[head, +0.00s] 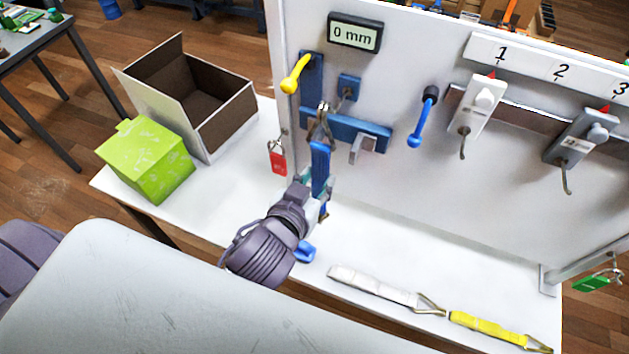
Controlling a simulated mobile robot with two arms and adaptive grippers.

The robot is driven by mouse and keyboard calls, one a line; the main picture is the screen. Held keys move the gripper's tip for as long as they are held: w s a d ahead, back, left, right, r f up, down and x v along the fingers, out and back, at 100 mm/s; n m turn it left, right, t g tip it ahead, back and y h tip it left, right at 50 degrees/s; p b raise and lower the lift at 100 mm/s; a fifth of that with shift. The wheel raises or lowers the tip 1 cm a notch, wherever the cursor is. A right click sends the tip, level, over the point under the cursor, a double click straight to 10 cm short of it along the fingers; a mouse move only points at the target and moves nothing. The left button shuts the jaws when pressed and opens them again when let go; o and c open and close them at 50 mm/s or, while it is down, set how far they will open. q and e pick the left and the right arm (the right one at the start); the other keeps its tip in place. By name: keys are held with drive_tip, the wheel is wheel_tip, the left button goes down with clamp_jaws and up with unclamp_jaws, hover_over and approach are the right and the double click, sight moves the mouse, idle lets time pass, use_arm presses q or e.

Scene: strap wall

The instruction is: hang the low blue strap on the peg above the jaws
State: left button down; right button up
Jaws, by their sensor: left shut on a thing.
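My left gripper (318,190) is shut on the blue strap (320,163), in front of the wall panel. The strap stands upright above the jaws of my gripper, with its metal ring (321,121) at the top. A blue piece (305,252), seemingly the strap's lower part, shows below near the bench top. A small blue plate with a peg (348,88) is on the panel, up and right of the ring. The ring looks apart from it. Below it is a blue bar (372,134) with a grey jaw (362,148). My gripper hides part of the strap. My right gripper is not in view.
A display reading 0 mm (355,33) and yellow (294,75) and blue (422,117) levers are on the panel. Hanging scales (475,103) are at right. A red tag (278,158) hangs beside the strap. White (375,285) and yellow (488,328) straps lie on the bench.

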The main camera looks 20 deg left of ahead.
sight(319, 174)
use_arm(q)
drive_tip(key=shift+w, duration=0.45)
drive_tip(key=shift+w+f, duration=0.1)
drive_tip(key=shift+w, duration=1.05)
drive_tip(key=x, duration=0.5)
drive_tip(key=shift+w+d, duration=0.1)
drive_tip(key=shift+w, duration=0.3)
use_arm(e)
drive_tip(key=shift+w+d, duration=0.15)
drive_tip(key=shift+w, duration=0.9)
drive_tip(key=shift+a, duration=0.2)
use_arm(q)
drive_tip(key=c, duration=0.7)
unclamp_jaws()
